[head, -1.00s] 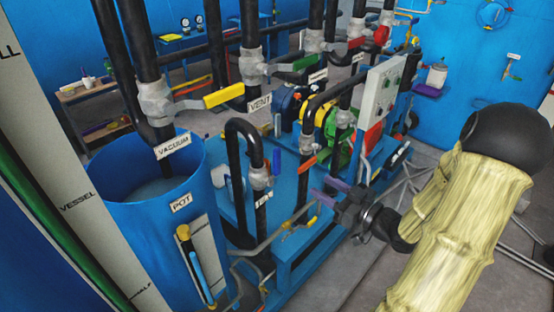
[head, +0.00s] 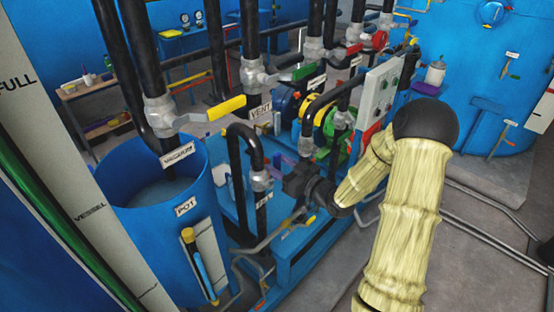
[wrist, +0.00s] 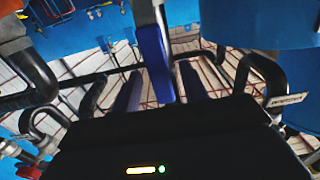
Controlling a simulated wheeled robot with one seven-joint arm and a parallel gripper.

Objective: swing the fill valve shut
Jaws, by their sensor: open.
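A small valve with a blue lever (head: 277,160) sits on the bent black pipe (head: 245,130) beside the blue pot. Its label is too blurred to read, so I cannot confirm that it is the fill valve. My gripper (head: 285,167), with purple fingers, is at this lever in the head view. In the wrist view the blue lever (wrist: 155,62) hangs upright from a grey fitting. The two dark purple fingers (wrist: 160,92) stand apart on either side of the lever's end. I cannot tell whether either finger touches it.
The blue pot (head: 150,210) stands left of the lever. A vacuum valve with a yellow handle (head: 227,108) and a green-handled valve (head: 297,73) are above. A grey control panel (head: 380,90) stands behind my arm. Pipes crowd the gripper; open floor lies at the lower right.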

